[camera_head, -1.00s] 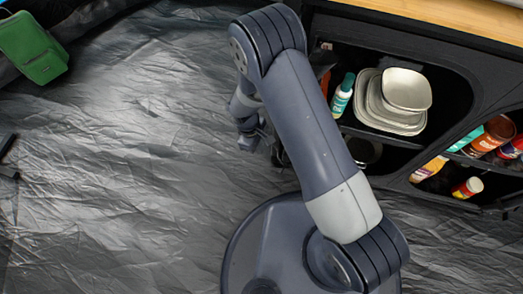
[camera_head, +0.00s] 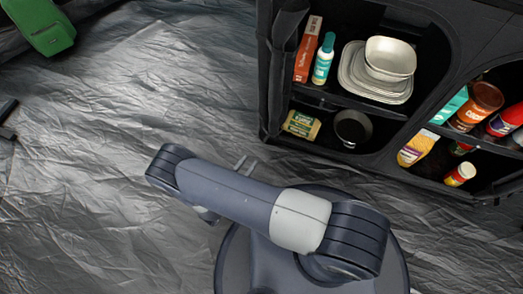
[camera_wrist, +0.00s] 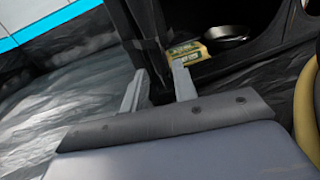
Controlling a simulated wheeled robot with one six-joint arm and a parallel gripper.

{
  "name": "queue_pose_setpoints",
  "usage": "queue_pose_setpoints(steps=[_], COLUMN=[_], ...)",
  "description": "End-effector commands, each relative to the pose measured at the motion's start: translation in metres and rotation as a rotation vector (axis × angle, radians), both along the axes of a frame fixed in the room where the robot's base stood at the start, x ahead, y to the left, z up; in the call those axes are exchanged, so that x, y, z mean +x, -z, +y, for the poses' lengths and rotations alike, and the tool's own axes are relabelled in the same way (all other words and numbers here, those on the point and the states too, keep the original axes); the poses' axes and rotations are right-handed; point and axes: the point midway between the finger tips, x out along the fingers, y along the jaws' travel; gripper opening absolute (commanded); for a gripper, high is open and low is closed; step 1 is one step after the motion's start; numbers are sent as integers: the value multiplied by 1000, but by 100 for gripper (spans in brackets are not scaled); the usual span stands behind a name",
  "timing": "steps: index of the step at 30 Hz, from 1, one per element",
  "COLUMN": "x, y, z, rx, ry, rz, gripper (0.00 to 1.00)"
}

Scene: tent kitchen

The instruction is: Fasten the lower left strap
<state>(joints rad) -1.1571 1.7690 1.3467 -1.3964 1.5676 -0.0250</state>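The black cabinet (camera_head: 268,100) stands at the upper right, its left compartment open. A dark rolled flap (camera_head: 285,60) hangs along its left edge. I cannot make out the lower left strap apart from the dark fabric. My gripper (camera_head: 245,166) is below the cabinet's lower left corner, mostly hidden behind my arm. In the wrist view, my gripper (camera_wrist: 158,85) has its two grey fingers apart with nothing held between them. The cabinet's dark left edge (camera_wrist: 140,35) shows just beyond the fingers; whether they touch it cannot be told.
The lower shelf holds a yellow-green packet (camera_head: 301,124) and a dark pan (camera_head: 353,127). Stacked dishes (camera_head: 378,75), a teal bottle (camera_head: 323,60) and a red box (camera_head: 308,50) stand above. A green bag (camera_head: 45,25) lies far left. The crinkled grey floor (camera_head: 120,110) is largely clear.

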Motion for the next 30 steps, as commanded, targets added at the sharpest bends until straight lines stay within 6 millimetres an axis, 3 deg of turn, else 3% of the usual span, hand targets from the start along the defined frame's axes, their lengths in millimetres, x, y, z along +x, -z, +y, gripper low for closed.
queue_pose_setpoints(steps=[5,21,30], x=[9,77,90], y=[1,1,0], z=[-4,-49,-57], rx=[-6,-3,-5], ry=[-13,-10,-13], rz=[-9,-6,-5], gripper=[27,27,27])
